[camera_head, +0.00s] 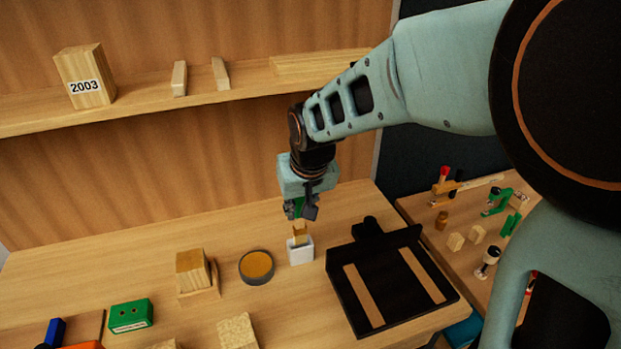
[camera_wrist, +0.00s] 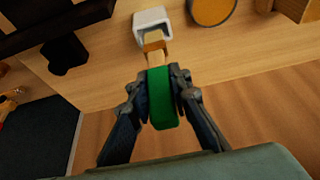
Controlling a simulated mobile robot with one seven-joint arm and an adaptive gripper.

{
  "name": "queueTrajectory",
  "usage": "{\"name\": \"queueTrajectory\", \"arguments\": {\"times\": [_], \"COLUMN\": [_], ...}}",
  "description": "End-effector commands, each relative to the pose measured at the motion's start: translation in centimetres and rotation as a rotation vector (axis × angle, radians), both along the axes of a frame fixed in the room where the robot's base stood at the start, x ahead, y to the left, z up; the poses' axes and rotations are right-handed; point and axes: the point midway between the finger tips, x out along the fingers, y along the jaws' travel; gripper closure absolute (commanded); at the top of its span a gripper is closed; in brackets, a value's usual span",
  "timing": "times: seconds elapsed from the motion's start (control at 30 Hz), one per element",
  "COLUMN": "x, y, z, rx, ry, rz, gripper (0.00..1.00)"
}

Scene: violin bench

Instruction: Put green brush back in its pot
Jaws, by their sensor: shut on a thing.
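The green brush (camera_wrist: 161,98) is between the fingers of my gripper (camera_wrist: 158,85), which is shut on its green handle. In the head view my gripper (camera_head: 300,209) points down above the small white pot (camera_head: 301,254), and the brush's tan lower end (camera_head: 299,232) shows at the pot's mouth. In the wrist view the white pot (camera_wrist: 152,18) is beyond the brush, and the pale bristle end overlaps its opening. I cannot tell how deep the tip is inside the pot. The brush looks close to upright in the head view.
A round tin (camera_head: 257,267) stands just left of the pot, with a wooden block (camera_head: 193,272) further left. A black frame (camera_head: 348,290) with wooden strips lies close on the right. A shelf (camera_head: 140,108) runs behind. Bare bench lies behind the tin.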

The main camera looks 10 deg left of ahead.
Motion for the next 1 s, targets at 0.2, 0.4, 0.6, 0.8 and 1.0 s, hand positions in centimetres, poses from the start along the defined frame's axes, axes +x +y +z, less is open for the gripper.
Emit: {"name": "queueTrajectory", "arguments": {"times": [0.2, 0.4, 0.6, 0.8, 1.0], "x": [0.0, 0.0, 0.0, 0.0, 0.0], "y": [0.0, 0.0, 0.0, 0.0, 0.0], "z": [-0.8, -1.4, -2.0, -2.6, -3.2], "rx": [0.000, 0.000, 0.000, 0.000, 0.000], "ry": [0.000, 0.000, 0.000, 0.000, 0.000], "rz": [0.000, 0.000, 0.000, 0.000, 0.000], "gripper": [1.00, 1.00, 1.00, 1.00, 1.00]}}
